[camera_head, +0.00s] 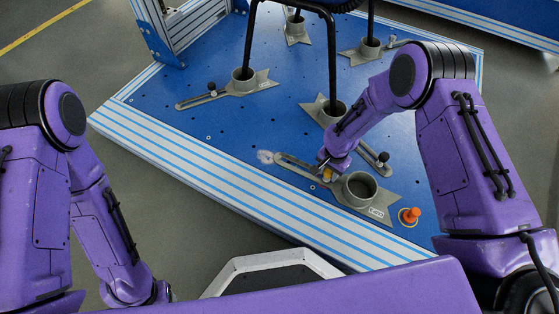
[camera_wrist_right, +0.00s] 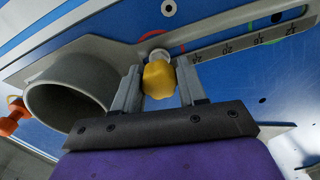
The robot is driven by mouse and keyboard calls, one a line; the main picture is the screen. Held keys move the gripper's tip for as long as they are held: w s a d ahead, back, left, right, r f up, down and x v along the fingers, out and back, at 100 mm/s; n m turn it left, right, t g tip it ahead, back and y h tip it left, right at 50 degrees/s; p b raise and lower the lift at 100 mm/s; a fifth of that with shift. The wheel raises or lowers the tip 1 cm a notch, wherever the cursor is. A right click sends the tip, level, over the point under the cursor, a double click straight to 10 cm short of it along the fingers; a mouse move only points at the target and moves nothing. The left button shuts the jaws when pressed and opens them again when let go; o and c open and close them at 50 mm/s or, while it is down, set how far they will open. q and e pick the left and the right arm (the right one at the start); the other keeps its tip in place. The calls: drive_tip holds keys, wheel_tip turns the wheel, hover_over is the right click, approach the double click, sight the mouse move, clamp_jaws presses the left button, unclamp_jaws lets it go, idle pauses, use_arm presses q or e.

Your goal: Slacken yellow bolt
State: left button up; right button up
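The yellow bolt (camera_wrist_right: 159,79) is a faceted knob on a pale stem at the slotted grey bracket arm (camera_wrist_right: 240,52). It also shows small in the head view (camera_head: 328,174), beside the empty round cup (camera_head: 361,188) of that bracket. My right gripper (camera_wrist_right: 160,78) has one finger on each side of the knob. The knob fills the gap, and both fingers appear to touch it. In the head view my right gripper (camera_head: 328,168) points down at the bolt and is partly hidden by its wrist. My left arm hangs at the left, and its fingers are out of sight.
An orange knob (camera_head: 410,214) stands right of the cup. Dark chair legs (camera_head: 332,70) stand in other brackets on the blue perforated platform (camera_head: 210,125). A black knob (camera_head: 383,158) is close to my right wrist. The platform's left front area is clear.

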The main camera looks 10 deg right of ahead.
drive_tip(key=c, duration=0.5)
drive_tip(key=shift+r+n+p, duration=0.15)
drive_tip(key=shift+n+p, duration=0.3)
drive_tip(key=shift+n, duration=0.75)
drive_tip(key=shift+c, duration=0.2)
drive_tip(key=shift+n, duration=0.8)
drive_tip(key=n+p, duration=0.1)
drive_tip(key=n, duration=0.1)
drive_tip(key=shift+n, duration=1)
drive_tip(key=n, duration=0.3)
drive_tip(key=shift+n, duration=0.5)
